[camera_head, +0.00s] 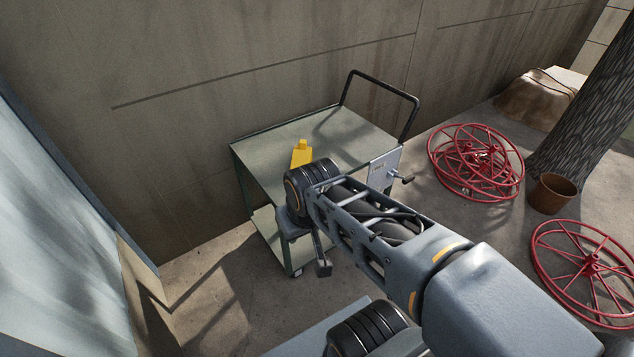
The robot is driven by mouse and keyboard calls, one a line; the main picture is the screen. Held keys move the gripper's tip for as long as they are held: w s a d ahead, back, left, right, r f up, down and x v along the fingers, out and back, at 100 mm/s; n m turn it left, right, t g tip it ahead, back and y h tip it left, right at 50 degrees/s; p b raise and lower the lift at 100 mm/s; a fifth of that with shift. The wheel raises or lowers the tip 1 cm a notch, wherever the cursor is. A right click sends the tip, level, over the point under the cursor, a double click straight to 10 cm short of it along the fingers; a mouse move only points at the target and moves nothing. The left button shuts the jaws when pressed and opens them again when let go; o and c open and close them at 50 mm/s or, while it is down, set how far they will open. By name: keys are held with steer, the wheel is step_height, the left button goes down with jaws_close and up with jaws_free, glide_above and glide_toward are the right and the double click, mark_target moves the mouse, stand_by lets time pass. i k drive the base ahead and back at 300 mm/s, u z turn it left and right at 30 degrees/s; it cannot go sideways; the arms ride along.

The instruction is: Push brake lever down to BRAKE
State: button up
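A green-framed cart (262,137) with a flat grey top stands against the wall. A light metal plate (383,166) is fixed on its right end, with small marks I cannot read. A short lever (400,177) with a dark knob sticks out to the right from this plate, roughly level. I cannot tell its exact setting. My arm crosses in front of the cart and hides part of its front and the plate's lower edge. My gripper (322,268) seems to hang below the arm's far joint, in front of the cart and left of the lever; its fingers are unclear.
A yellow object (301,154) is on the cart top. A black handle (382,84) rises at the cart's back right. Red spoked wheels (475,162) and a brown pot (552,193) lie right, near a tree trunk (594,105). Bare floor lies between cart and wheels.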

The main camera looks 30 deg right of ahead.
mark_target(405, 180)
steer(key=z, duration=1.8)
steer(key=i, duration=1.05)
steer(key=u, duration=0.6)
